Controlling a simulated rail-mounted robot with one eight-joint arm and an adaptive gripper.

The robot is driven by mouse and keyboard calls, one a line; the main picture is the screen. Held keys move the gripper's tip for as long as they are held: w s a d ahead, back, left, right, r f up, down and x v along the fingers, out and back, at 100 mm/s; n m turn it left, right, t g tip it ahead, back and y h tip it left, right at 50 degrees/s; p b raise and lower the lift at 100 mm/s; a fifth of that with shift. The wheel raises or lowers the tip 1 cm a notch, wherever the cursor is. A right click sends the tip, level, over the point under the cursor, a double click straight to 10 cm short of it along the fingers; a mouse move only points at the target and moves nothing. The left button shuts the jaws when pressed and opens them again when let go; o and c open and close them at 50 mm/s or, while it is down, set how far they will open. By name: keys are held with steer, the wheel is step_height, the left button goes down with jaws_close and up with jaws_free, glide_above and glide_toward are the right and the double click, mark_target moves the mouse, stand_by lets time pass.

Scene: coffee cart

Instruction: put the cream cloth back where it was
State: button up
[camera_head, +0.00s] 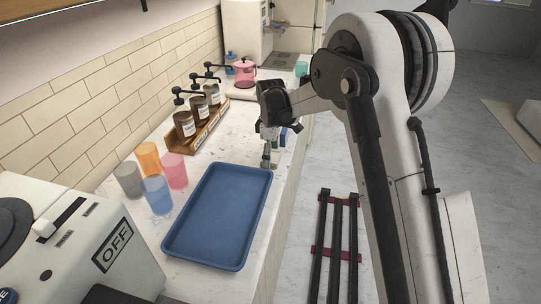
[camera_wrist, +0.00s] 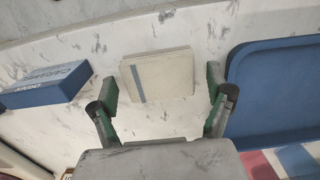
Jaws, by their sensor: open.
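The cream cloth (camera_wrist: 165,76) is a flat, folded square with a blue stripe near its left edge. It lies on the pale marble counter in the wrist view. My gripper (camera_wrist: 162,88) is open and empty. Its two green-padded fingers stand apart, to the left and right of the cloth's near part, and the cloth is not gripped. I cannot tell whether the fingertips touch the counter. In the head view my gripper (camera_head: 270,160) points down just beyond the tray's far end, and I cannot clearly make out the cloth there.
A blue tray (camera_head: 220,215) lies close on the gripper's right in the wrist view (camera_wrist: 272,88). A blue lettered box (camera_wrist: 48,87) lies on its left. Several coloured cups (camera_head: 157,195), a wooden rack (camera_head: 203,137) of pump bottles and an OFF-labelled machine (camera_head: 85,245) also stand on the counter.

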step_height(320, 180, up, 12)
steer(key=s+d+r+m+t, duration=0.2)
steer(key=s+d+r+m, duration=0.2)
steer(key=s+d+r, duration=0.4)
steer(key=s+d+r+m+t, duration=0.1)
steer(key=s+d+r+m, duration=0.15)
steer(key=s, duration=0.35)
steer(key=s+d+r+m+t, duration=0.1)
steer(key=s+d+r, duration=0.1)
steer(key=s+d, duration=0.25)
steer(key=s+d+f+m+t, duration=0.1)
steer(key=s+d+f+m, duration=0.1)
steer(key=s, duration=0.4)
steer(key=s+d+f+m+t, duration=0.1)
steer(key=s+d+f+m, duration=0.1)
steer(key=s, duration=0.5)
steer(key=s+d+f+m+t, duration=0.1)
steer(key=s+d+f+m, duration=0.1)
steer(key=s+m, duration=0.2)
steer(key=shift+s+d, duration=0.35)
steer(key=shift+s, duration=1.2)
steer(key=shift+f, duration=0.15)
